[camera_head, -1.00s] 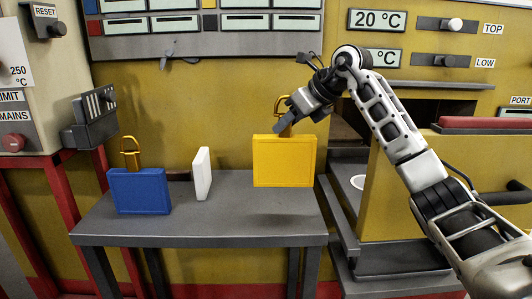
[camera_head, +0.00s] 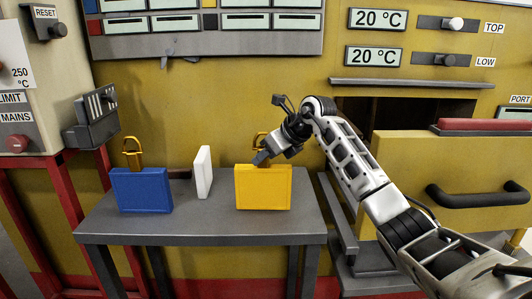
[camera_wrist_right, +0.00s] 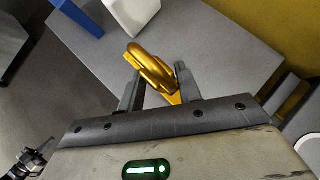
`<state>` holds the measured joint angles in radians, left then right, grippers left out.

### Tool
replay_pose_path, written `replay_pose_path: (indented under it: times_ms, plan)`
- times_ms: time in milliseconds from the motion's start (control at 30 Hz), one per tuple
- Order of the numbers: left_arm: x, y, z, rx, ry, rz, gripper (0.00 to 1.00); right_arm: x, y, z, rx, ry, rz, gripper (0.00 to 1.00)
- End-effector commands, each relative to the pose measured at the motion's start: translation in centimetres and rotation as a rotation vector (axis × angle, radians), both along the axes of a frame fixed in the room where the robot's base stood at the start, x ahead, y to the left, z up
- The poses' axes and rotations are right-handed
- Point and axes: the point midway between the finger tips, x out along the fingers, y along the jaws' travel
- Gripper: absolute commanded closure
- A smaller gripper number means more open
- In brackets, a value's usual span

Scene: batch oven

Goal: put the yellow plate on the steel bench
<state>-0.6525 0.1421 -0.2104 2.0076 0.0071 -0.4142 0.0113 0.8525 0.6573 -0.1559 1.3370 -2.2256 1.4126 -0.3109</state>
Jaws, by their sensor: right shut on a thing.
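The yellow plate (camera_head: 263,188) is upright at the right part of the steel bench (camera_head: 200,232), with its lower edge at the bench top. I cannot tell for certain whether it touches the bench. My right gripper (camera_head: 260,156) is shut on the gold handle at the plate's top. In the right wrist view the handle (camera_wrist_right: 152,66) sits between the two fingers of the gripper (camera_wrist_right: 158,88), above the grey bench top (camera_wrist_right: 215,50).
A blue plate (camera_head: 141,191) with a gold handle stands at the bench's left. A white block (camera_head: 203,172) stands between the two plates. An oven drawer (camera_head: 450,170) with a black handle is at the right. The front strip of the bench is clear.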

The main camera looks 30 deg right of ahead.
Motion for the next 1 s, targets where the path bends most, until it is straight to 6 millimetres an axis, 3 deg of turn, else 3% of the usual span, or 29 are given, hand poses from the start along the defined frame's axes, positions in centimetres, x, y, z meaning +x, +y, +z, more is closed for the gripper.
replay_pose_path:
  times_ms: [267, 300, 367, 767, 1000]
  plan:
    - [-0.2, 0.1, -0.4, 0.001, 0.004, 0.001, 1.0, 0.0, 0.0, -0.1, 0.0, -0.005, 0.0, 0.97]
    - [-0.2, 0.0, -0.4, 0.0, 0.005, 0.001, 1.0, 0.0, 0.0, -0.3, 0.001, 0.0, 0.001, 0.6]
    - [-0.3, 0.1, -0.4, 0.0, 0.006, 0.001, 1.0, 0.0, 0.0, -0.2, 0.001, 0.0, 0.001, 0.43]
    - [-0.4, 0.0, -0.4, 0.0, 0.009, 0.002, 1.0, -0.3, -0.2, 0.4, -0.001, 0.0, 0.0, 0.43]
    - [-0.3, 0.0, -1.0, -0.003, 0.007, 0.001, 1.0, -3.3, -1.4, 3.6, -0.005, -0.004, -0.002, 0.43]
